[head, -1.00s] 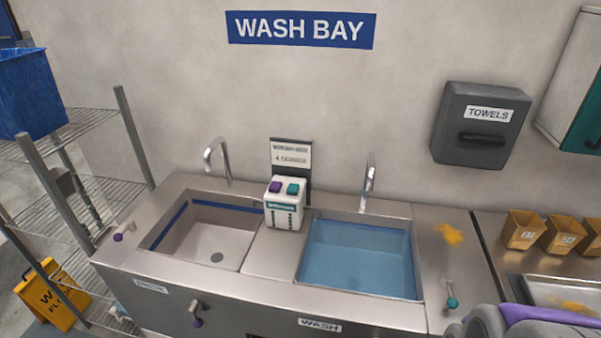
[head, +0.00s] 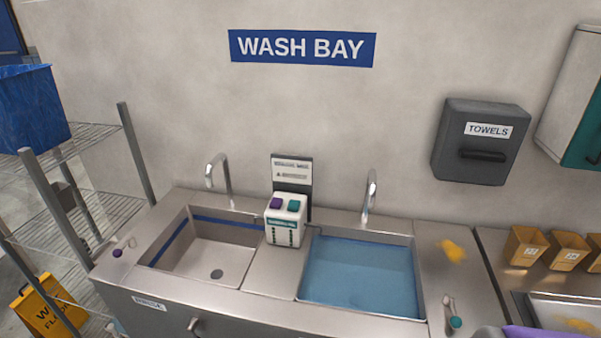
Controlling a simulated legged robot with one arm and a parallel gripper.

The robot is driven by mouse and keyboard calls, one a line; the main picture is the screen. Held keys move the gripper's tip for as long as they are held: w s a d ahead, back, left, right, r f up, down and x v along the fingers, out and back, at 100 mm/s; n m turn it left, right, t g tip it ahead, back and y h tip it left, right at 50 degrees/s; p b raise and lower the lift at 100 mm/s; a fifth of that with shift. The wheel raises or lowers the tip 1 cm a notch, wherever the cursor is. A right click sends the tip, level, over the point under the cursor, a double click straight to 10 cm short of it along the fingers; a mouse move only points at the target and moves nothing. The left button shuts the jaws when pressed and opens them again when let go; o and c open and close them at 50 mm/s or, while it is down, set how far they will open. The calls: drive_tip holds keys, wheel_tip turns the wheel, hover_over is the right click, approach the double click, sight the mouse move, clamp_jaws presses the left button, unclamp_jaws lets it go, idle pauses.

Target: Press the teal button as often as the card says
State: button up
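The teal button (head: 294,205) sits on top of a white dispenser box (head: 285,228) between the two sinks. A purple button (head: 276,203) is beside it on the left. A card (head: 292,169) on a dark backing stands behind the box; its small print is too blurred to read for certain. My gripper is not in view. A grey and purple part of my arm shows at the bottom right edge, well away from the buttons.
The left sink (head: 173,237) looks empty; the right sink (head: 419,270) holds blue water. Taps (head: 369,197) rise behind them. Yellow boxes (head: 525,246) stand at the right, and a wire shelf (head: 88,140) at the left. A yellow floor sign (head: 52,306) stands low left.

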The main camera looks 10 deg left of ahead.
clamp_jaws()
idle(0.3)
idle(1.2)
